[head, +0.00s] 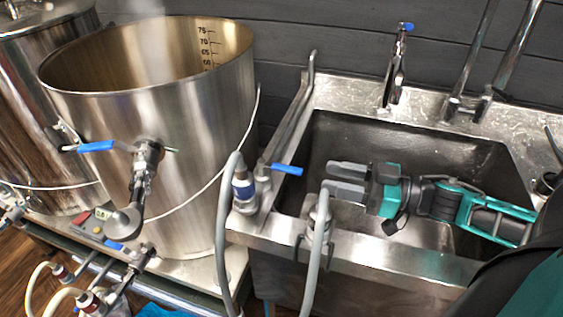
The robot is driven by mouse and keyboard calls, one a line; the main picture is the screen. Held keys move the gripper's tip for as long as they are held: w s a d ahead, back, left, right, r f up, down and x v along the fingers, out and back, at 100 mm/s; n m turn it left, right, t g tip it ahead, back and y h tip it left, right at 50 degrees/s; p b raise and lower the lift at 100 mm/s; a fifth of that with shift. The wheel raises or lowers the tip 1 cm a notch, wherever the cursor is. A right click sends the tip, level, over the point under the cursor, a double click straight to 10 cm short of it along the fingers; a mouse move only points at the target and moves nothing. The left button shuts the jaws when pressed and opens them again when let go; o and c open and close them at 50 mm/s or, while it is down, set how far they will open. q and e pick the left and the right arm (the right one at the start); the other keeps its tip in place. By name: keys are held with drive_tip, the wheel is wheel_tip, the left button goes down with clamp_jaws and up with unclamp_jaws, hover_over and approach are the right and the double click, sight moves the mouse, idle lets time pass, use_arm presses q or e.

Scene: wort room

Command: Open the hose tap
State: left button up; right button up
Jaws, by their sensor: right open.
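A tap with a blue lever (285,168) stands at the sink's front left corner, beside a grey hose (231,215) with a blue and white fitting. The lever points right, toward my right gripper. My right gripper (328,176) reaches in from the right over the sink. Its two grey fingers are open, with nothing visible between them. The fingertips appear a short way right of the lever's end, apart from it. A second grey hose (317,262) rises to a metal fitting just below the fingers. My left gripper is out of view.
The steel sink (445,265) has a raised front rim and a tall blue-topped tap (396,65) at its back. A large open kettle (190,120) with a blue-handled valve (97,147) stands left. Several hoses and valves crowd the lower left.

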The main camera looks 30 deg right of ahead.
sight(282, 166)
drive_tip(key=b+x, duration=0.2)
drive_tip(key=x, duration=0.9)
drive_tip(key=shift+w, duration=0.1)
clamp_jaws()
idle(0.6)
